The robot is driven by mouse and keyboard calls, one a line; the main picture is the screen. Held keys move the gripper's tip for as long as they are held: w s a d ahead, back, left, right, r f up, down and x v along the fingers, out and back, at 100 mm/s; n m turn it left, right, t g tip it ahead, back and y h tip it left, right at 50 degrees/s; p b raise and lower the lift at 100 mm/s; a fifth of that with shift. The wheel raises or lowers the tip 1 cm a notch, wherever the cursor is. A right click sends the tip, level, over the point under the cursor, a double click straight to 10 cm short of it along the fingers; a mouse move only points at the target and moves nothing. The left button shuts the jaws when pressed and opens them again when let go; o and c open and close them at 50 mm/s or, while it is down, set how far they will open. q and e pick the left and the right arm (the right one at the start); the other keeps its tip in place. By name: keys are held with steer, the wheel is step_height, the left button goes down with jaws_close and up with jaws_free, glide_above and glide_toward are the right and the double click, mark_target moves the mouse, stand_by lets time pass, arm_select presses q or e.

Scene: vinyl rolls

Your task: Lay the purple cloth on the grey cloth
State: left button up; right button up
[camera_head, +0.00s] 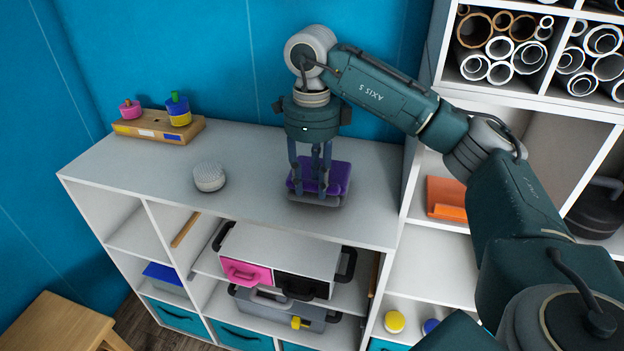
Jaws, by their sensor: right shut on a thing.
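The purple cloth (338,176) is a small folded pad near the front right of the white cabinet top. The grey cloth (328,202) shows as a thin dark grey edge directly under it; most of it is hidden. The purple cloth appears to rest on the grey one, but I cannot tell whether a small gap is left. My right gripper (311,188) points straight down from above, its fingers shut on the purple cloth. My left gripper is not in view.
A light grey round speaker-like object (209,176) stands to the left on the cabinet top (130,165). A wooden block with pink and blue-yellow pieces (150,131) is at the back left. A taller shelf with rolls (500,48) rises at the right.

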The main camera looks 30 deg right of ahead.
steer(key=shift+f+b, duration=0.3)
steer(key=shift+f, duration=0.2)
steer(key=o, duration=1.2)
step_height(320, 180, up, 12)
